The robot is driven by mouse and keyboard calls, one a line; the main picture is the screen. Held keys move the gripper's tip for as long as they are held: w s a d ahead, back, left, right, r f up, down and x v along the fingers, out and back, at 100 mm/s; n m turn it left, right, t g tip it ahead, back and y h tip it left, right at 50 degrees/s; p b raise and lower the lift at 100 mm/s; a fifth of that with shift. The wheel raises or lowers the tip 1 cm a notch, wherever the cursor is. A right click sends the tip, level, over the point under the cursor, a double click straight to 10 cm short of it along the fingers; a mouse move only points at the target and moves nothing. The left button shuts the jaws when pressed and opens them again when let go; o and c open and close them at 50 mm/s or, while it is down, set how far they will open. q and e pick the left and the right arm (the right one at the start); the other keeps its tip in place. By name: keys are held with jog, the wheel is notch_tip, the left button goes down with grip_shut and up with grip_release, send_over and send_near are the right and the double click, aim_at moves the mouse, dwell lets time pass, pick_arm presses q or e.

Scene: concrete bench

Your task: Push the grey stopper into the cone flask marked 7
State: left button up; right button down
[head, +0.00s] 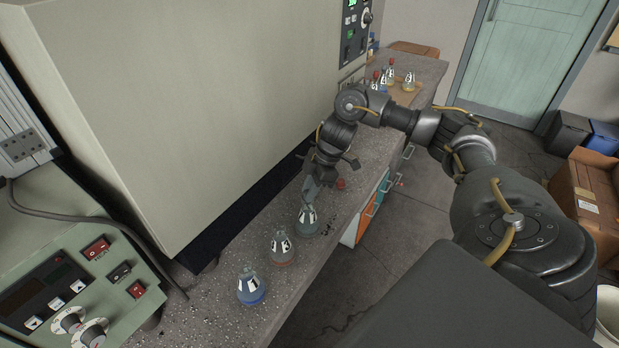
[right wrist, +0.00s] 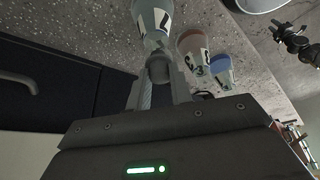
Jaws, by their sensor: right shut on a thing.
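My right gripper (head: 312,188) is shut on the grey stopper (right wrist: 158,70), right above the mouth of a flask with pale green liquid (head: 307,221). This flask also shows in the right wrist view (right wrist: 151,18); its black mark looks like a 7 but is partly cut off. The stopper lines up with the neck and seems at or just above the mouth; I cannot tell whether it touches. In the head view the fingers hide the stopper. My left gripper is not recognisable in either view.
A flask with reddish liquid (head: 282,250) and one with blue liquid (head: 251,289) stand nearer on the bench. A red stopper (head: 341,184) lies to the right of my gripper. A big beige cabinet (head: 190,110) walls the bench's left side. More flasks (head: 389,76) stand at the far end.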

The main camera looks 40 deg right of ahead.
jog(key=shift+f, duration=0.2)
jog(key=c, duration=0.6)
grip_release()
notch_tip(320, 180, up, 9)
jog(key=p, duration=0.9)
dwell(0.4)
